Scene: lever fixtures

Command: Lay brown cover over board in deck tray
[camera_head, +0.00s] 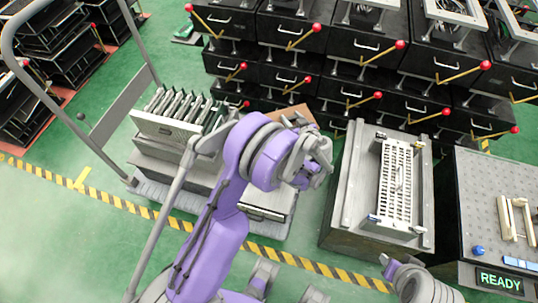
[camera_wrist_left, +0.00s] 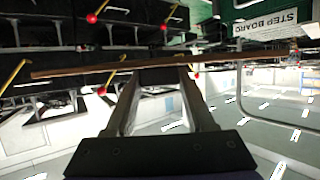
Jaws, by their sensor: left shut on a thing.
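The brown cover (camera_head: 284,114) shows partly behind my left wrist in the head view. In the left wrist view the cover (camera_wrist_left: 90,69) is a thin brown strip seen nearly edge-on, spanning much of the picture. My left gripper (camera_wrist_left: 163,74) is shut on its near edge; in the head view the gripper (camera_head: 297,122) is largely hidden by the wrist. A white slotted board (camera_head: 396,185) lies in the grey deck tray (camera_head: 359,182), right of my left gripper. The cover is apart from the tray. My right gripper is not seen.
A cart (camera_head: 150,190) with several upright plates (camera_head: 180,108) stands left of the arm. Black drawer units (camera_head: 365,45) with red-knobbed levers line the back. A dark perforated bench (camera_head: 490,205) with a READY sign (camera_head: 499,281) stands at right. Green floor is clear at front left.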

